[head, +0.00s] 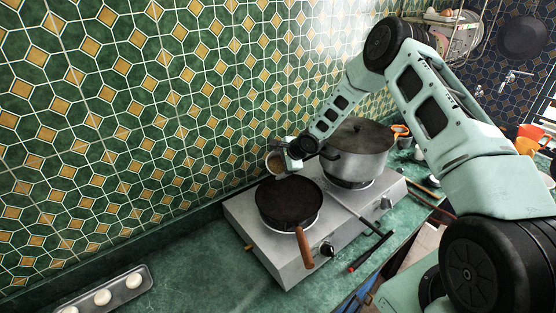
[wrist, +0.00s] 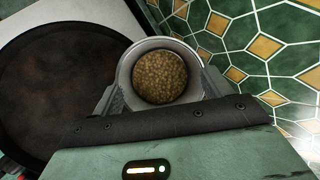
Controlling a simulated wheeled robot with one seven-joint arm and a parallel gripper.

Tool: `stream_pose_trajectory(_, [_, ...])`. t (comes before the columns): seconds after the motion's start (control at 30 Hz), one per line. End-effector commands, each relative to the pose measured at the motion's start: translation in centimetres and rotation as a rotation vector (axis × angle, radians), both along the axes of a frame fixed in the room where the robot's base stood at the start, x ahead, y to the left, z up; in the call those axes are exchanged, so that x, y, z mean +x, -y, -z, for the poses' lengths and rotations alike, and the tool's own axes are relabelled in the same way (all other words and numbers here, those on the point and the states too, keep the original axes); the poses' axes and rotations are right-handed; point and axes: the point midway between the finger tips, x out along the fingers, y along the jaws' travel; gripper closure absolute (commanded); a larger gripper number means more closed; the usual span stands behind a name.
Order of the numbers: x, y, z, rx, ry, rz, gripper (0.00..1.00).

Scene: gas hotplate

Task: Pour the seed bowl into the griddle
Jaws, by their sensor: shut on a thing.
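The seed bowl (wrist: 124,84) is a small light-grey bowl with tan seeds (wrist: 160,78) inside, seen from above in the wrist view. My gripper (head: 288,158) is shut on it. In the head view the bowl (head: 274,163) is above the back edge of the griddle, partly hidden by the gripper. The griddle (head: 289,203) is a dark round pan with a brown wooden handle (head: 304,248), on the left burner of the hotplate. It also shows at the left of the wrist view (wrist: 55,95), beside the bowl. Its visible inner surface looks bare.
A large lidded grey pot (head: 362,160) stands on the right burner, close to my arm. The steel hotplate (head: 262,243) sits on a green counter (head: 200,270) against a tiled wall. A tray (head: 85,300) with white round items lies at the lower left. The counter between is clear.

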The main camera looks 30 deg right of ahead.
Motion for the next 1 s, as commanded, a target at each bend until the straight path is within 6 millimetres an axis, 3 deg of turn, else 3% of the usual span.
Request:
stream_pose_trajectory(0.7, [-1.1,0.1,0.7,-0.019,0.233,0.001,0.46])
stream_pose_trajectory(1.0, [-1.2,0.2,0.2,-0.018,0.247,0.001,0.46])
